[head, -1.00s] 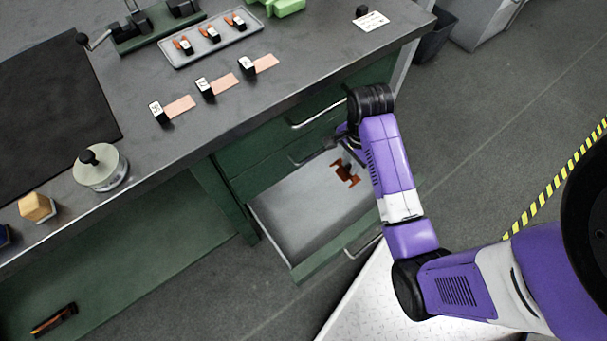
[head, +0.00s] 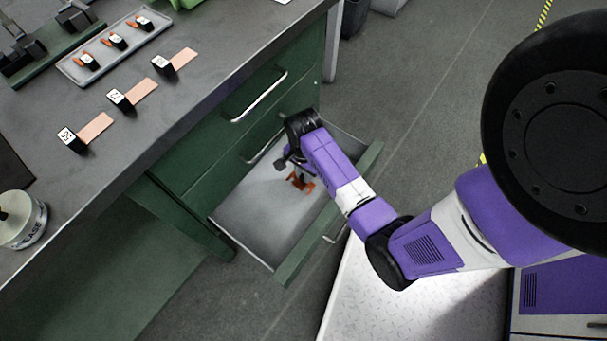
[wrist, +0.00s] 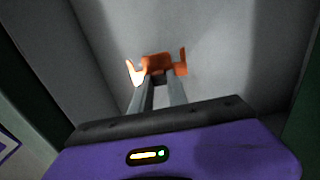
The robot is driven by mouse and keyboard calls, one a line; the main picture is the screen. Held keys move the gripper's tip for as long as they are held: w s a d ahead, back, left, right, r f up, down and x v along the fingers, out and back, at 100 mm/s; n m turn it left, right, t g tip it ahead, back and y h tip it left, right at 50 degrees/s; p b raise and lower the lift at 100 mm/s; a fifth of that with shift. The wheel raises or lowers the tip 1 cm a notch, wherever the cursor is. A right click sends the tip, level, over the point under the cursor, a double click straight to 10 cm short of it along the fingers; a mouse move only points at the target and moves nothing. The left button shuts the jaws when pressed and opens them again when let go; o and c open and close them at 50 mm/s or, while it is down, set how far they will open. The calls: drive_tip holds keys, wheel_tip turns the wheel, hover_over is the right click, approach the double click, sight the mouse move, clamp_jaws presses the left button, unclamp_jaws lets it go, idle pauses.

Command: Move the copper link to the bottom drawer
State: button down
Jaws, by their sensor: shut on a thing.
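The copper link (head: 300,182), an orange-brown piece with upturned ends, is inside the open bottom drawer (head: 245,222). My gripper (wrist: 160,82) is shut on the link in the wrist view, where the copper link (wrist: 158,62) shows at the fingertips with the pale drawer floor behind it. In the head view my gripper (head: 291,168) is partly hidden by my wrist. I cannot tell whether the link touches the drawer floor.
The two drawers above, with metal handles (head: 258,97), are shut. On the bench top are a grey tray (head: 72,72) and several copper strips (head: 145,92) with black number tags. The drawer's green front (head: 298,262) stands out over the floor.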

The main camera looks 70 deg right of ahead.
sight(301, 181)
drive_tip(key=shift+f+b, duration=0.6)
drive_tip(key=shift+f, duration=1.35)
drive_tip(key=shift+f, duration=0.15)
drive_tip(key=c, duration=1.3)
unclamp_jaws()
